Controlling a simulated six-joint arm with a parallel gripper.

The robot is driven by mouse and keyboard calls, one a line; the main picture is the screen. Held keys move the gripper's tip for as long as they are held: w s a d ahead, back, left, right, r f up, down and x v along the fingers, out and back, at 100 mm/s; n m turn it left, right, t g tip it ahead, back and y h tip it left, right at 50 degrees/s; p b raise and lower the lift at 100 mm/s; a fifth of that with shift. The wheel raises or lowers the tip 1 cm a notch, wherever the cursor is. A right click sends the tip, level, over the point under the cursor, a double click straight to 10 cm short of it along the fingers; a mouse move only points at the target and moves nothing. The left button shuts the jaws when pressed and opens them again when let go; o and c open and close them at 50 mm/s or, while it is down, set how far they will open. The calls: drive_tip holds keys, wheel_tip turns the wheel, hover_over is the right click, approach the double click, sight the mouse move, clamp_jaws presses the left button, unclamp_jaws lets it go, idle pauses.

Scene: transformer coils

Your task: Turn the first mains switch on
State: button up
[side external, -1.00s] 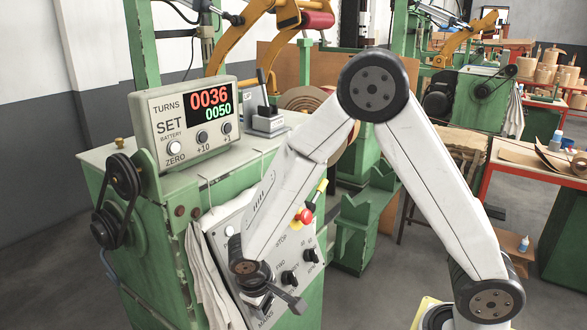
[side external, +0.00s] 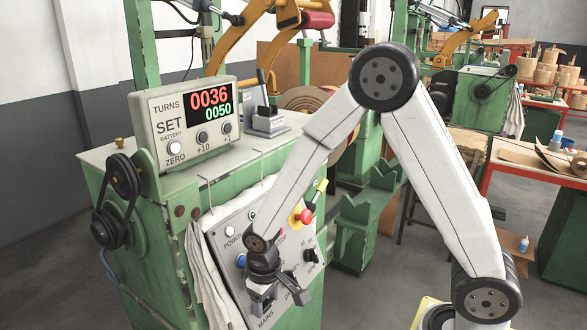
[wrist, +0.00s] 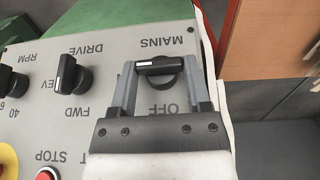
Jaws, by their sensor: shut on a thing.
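The mains switch is a black knob (wrist: 158,70) on the grey control panel (wrist: 105,25), below the word MAINS in the wrist view, where the lettering is upside down. Its bar lies crosswise with a white mark along it. The word OFF shows just beneath the knob, between my fingers. My gripper (wrist: 158,62) is shut on the knob, with one finger at each end of the bar. In the side view my gripper (side external: 261,302) is at the lower part of the panel and hides the switch.
In the wrist view a FWD/REV drive knob (wrist: 70,75) and an RPM knob (wrist: 8,82) stand beside my gripper. A red stop button (wrist: 45,174) is at the lower left. A white cloth (side external: 205,275) hangs at the panel's left. A turns counter (side external: 190,125) sits on top.

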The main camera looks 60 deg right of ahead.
sight(268, 303)
drive_tip(key=shift+y, duration=0.3)
drive_tip(key=o, duration=1.3)
drive_tip(key=shift+r, duration=0.15)
drive_tip(key=shift+s+r, duration=0.1)
drive_tip(key=shift+r, duration=3.65)
drive_tip(key=shift+d, duration=0.15)
drive_tip(key=s+d, duration=0.1)
drive_tip(key=s, duration=0.1)
drive_tip(key=s+d+t, duration=0.1)
drive_tip(key=s+d, duration=0.1)
drive_tip(key=s, duration=0.1)
drive_tip(key=s+d+t, duration=0.1)
drive_tip(key=s+d, duration=0.1)
drive_tip(key=shift+s+d+f, duration=0.1)
drive_tip(key=shift+s+f, duration=0.05)
drive_tip(key=shift+s, duration=0.05)
